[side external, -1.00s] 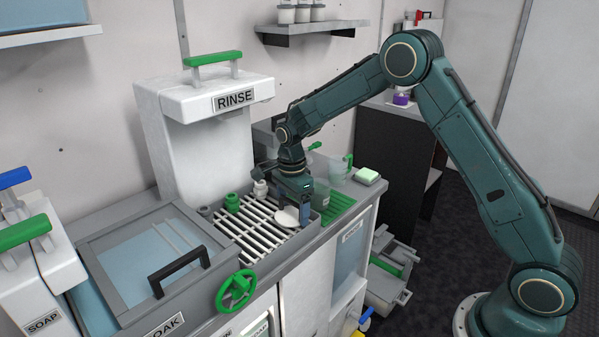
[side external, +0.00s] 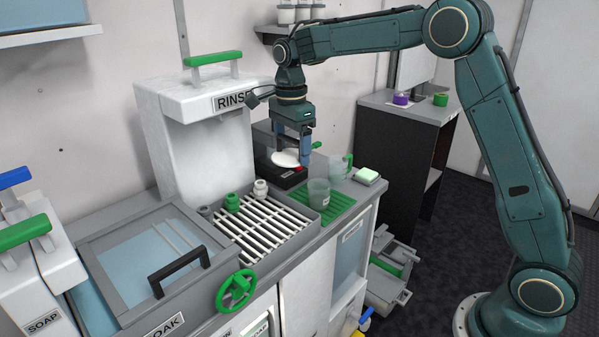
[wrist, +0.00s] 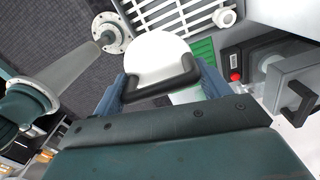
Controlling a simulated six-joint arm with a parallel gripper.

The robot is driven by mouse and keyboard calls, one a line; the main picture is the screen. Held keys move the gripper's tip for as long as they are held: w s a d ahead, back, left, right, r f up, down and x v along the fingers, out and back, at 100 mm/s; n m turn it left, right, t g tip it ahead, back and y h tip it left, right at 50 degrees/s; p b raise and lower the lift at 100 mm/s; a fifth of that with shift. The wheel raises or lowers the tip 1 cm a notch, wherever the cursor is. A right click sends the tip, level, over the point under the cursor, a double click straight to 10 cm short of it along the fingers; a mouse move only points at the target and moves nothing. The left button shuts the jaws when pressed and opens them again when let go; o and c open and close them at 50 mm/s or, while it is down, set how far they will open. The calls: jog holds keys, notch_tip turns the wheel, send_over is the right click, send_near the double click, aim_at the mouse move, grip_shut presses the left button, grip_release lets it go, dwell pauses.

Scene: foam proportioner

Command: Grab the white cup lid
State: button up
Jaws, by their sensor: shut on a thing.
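The white cup lid (side external: 286,159) is a round white disc held in the air in the side external view. In the wrist view the lid (wrist: 158,52) shows beyond a dark handle-like bar that spans between my blue fingers. My gripper (side external: 300,151) points down and is shut on the lid, above the counter near the black device. In the wrist view my gripper (wrist: 163,82) has one finger at each end of the dark bar. Part of the lid is hidden by the bar.
A clear cup (side external: 318,194) stands on the green mat (side external: 334,210), right below the gripper. A green-handled jug (side external: 340,167) is behind it. The white slatted rack (side external: 262,229) holds green and white fittings. The RINSE station (side external: 205,130) rises at left.

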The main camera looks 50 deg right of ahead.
jog(key=shift+r, duration=1.4)
